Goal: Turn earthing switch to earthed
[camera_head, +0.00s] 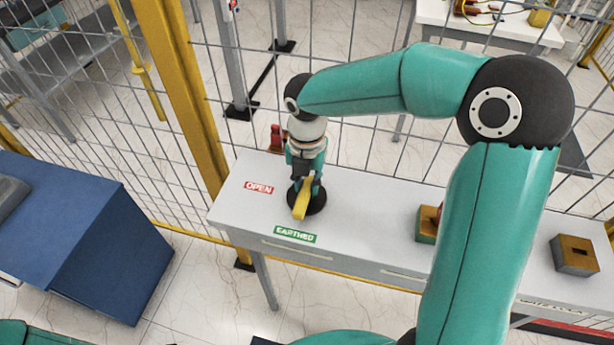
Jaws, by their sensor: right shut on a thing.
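The earthing switch has a round black base (317,206) and a yellow handle (301,204). It stands on the grey table. The handle's free end points to the front, towards the green EARTHED label (295,234). The red OPEN label (258,187) is left of the base. My right gripper (306,178) reaches down from above and is shut on the yellow handle; its fingers partly hide the handle's rear part. My left gripper is not in view.
A wire fence with a yellow post (184,90) stands behind the table (370,215). A small red item (275,138) is behind the switch. Two boxes, one green and brown (427,226), one brown (574,256), sit to the right. A blue cabinet (90,235) is at left.

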